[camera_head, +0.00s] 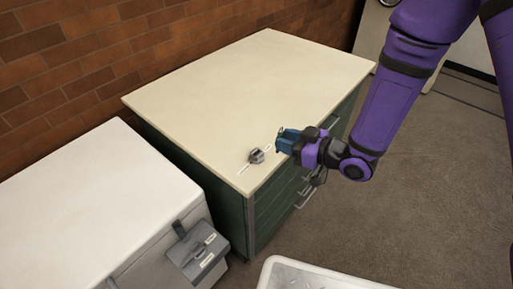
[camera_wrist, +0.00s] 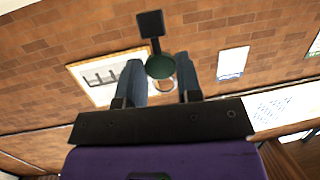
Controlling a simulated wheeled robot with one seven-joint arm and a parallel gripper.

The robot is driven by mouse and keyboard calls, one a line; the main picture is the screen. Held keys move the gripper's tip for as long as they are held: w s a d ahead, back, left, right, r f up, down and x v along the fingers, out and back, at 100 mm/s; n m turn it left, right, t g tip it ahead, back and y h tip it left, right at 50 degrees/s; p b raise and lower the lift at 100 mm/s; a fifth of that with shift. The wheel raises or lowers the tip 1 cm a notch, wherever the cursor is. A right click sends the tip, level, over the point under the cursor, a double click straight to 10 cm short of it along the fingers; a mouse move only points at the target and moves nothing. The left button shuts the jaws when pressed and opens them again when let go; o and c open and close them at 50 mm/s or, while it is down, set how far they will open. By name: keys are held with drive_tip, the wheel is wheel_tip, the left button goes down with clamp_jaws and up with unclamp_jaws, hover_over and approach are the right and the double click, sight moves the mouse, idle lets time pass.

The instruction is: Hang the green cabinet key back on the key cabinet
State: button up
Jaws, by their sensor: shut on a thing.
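My gripper (camera_head: 284,141) is over the front right part of the cream top of a dark green drawer cabinet (camera_head: 236,213). In the wrist view, its two blue-grey fingers are on either side of a green round key head (camera_wrist: 160,66), and it is shut on this key. A dark stem with a square black end (camera_wrist: 151,23) extends up from the green head. A thin ring shows below it. The key is too small to make out clearly in the head view. I cannot tell for certain which thing is the key cabinet.
A small grey object (camera_head: 256,156) is on the cabinet top by a white strip, close to my gripper. A white chest (camera_head: 90,195) with a grey labelled fitting (camera_head: 197,252) stands left. A white tray (camera_head: 310,277) is at the bottom. A framed panel (camera_wrist: 105,76) hangs on brick.

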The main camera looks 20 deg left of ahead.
drive_tip(key=shift+v, duration=2.05)
drive_tip(key=shift+r, duration=0.1)
